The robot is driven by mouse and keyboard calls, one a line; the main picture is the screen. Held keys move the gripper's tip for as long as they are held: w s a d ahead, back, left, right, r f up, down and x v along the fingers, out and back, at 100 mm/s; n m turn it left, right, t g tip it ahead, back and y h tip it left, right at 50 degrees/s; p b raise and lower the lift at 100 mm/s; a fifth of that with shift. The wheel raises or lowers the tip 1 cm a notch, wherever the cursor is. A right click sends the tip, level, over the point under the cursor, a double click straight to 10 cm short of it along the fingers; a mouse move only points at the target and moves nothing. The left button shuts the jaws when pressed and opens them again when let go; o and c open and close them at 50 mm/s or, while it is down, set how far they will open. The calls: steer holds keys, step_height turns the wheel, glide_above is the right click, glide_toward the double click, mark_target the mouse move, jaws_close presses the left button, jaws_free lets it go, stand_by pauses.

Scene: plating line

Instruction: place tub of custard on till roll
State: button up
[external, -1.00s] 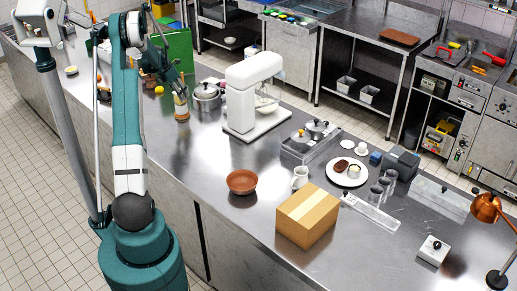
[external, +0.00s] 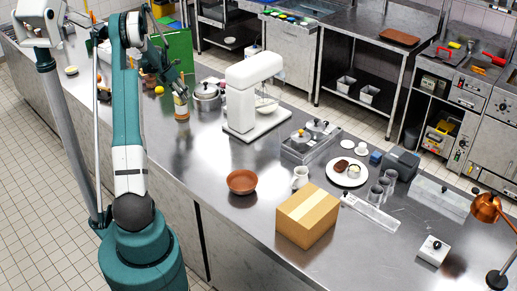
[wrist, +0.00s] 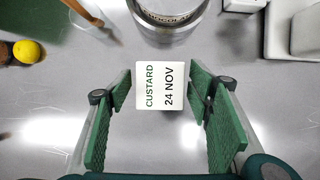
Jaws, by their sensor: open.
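The tub of custard (wrist: 160,86) shows in the wrist view as a pale square top with the words CUSTARD 24 NOV. It lies between my two green finger pads, with a gap on each side. My gripper (wrist: 158,100) is open around or above it; I cannot tell the height exactly. In the external view my gripper (external: 177,88) points down at a tan, upright tub (external: 181,108) on the steel counter, partly covered by the fingers. I cannot make out the till roll for certain; a small white cylinder (external: 362,149) stands beyond the white plate.
A lidded metal pot (external: 207,92) stands close beside the tub, with a white stand mixer (external: 240,100) further right. A yellow ball (wrist: 27,51) lies to the left.

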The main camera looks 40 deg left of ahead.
steer(key=v, duration=1.2)
steer(key=shift+b, duration=0.35)
steer(key=shift+r, duration=0.1)
steer(key=shift+w, duration=0.1)
stand_by(0.4)
steer(key=s+d+r+m, duration=0.1)
steer(key=d+r+m, duration=0.4)
steer(key=d, duration=0.9)
steer(key=d+r+m, duration=0.6)
steer(key=d, duration=0.8)
steer(key=s+d+r+m, duration=0.1)
steer(key=d+r+m, duration=0.4)
steer(key=d, duration=0.9)
steer(key=s+d+m+t, duration=0.1)
steer(key=s+d+m, duration=0.4)
steer(key=d, duration=0.4)
steer(key=s+d+m, duration=0.4)
steer(key=s+d, duration=0.1)
steer(key=d, duration=0.3)
steer(key=s+d+f+m+t, duration=0.1)
steer(key=s+d+f+m, duration=0.4)
steer(key=s+d+m, duration=0.6)
steer(key=s+d, duration=0.1)
steer(key=s, duration=0.2)
steer(key=shift+s+d+f+t, duration=0.15)
steer(key=shift+s+d+t, duration=0.05)
steer(key=shift+t, duration=0.1)
